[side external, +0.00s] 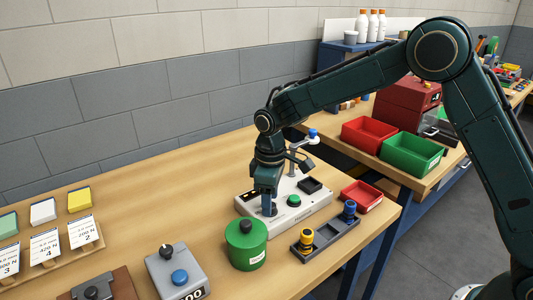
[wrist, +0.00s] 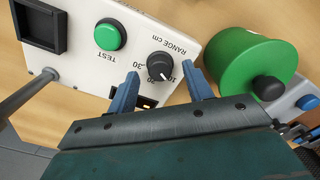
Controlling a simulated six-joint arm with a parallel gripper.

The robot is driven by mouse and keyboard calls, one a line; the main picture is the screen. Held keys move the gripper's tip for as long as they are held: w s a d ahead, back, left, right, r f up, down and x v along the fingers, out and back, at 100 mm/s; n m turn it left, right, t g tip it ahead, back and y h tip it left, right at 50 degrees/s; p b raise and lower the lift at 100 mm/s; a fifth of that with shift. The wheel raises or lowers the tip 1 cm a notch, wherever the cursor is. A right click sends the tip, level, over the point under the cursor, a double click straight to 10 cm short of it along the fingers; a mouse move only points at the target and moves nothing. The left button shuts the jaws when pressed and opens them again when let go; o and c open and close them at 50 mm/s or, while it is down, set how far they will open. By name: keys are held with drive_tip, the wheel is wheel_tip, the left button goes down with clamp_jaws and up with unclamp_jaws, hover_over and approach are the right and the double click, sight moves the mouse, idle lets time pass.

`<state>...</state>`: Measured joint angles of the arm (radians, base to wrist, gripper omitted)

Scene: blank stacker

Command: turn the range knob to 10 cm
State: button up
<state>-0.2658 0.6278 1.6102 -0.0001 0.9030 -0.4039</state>
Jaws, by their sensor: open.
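The range knob (wrist: 160,65) is small, round and black, on the white tester box (wrist: 75,80). "RANGE cm" and the scale numbers are printed around it, and the numbers nearest my fingers are partly hard to read. I cannot tell for sure which number its pointer faces. My gripper (wrist: 162,73) is open, with one blue finger on each side of the knob's line and visible gaps between. In the side view my gripper (side external: 268,203) points down over the left end of the white box (side external: 312,212), and the fingers hide most of the knob there.
A green TEST button (wrist: 109,36) and a black square recess (wrist: 40,25) share the box top. A green drum (side external: 246,245) with a black top knob stands close beside the gripper. A grey tray (side external: 325,240) with yellow and blue pieces lies in front. Red bin (side external: 361,196) behind.

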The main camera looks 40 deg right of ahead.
sight(273, 205)
wheel_tip(273, 205, up, 13)
drive_tip(key=shift+f, duration=0.2)
idle(0.3)
drive_tip(key=s+d+r+m+t, duration=0.1)
drive_tip(key=s+d+r+m, duration=0.1)
drive_tip(key=s+d+r, duration=0.35)
drive_tip(key=s+d+r+m+t, duration=0.2)
drive_tip(key=s+d+r, duration=0.1)
drive_tip(key=s, duration=0.6)
drive_tip(key=s+d+f+m+t, duration=0.1)
drive_tip(key=s+d, duration=0.1)
drive_tip(key=s, duration=0.6)
drive_tip(key=s+d+f+m+t, duration=0.1)
drive_tip(key=s+d+f+m, duration=0.1)
drive_tip(key=s, duration=0.6)
drive_tip(key=shift+d+f+m+t, duration=0.25)
drive_tip(key=shift+d+m+t, duration=0.05)
drive_tip(key=shift+d, duration=0.05)
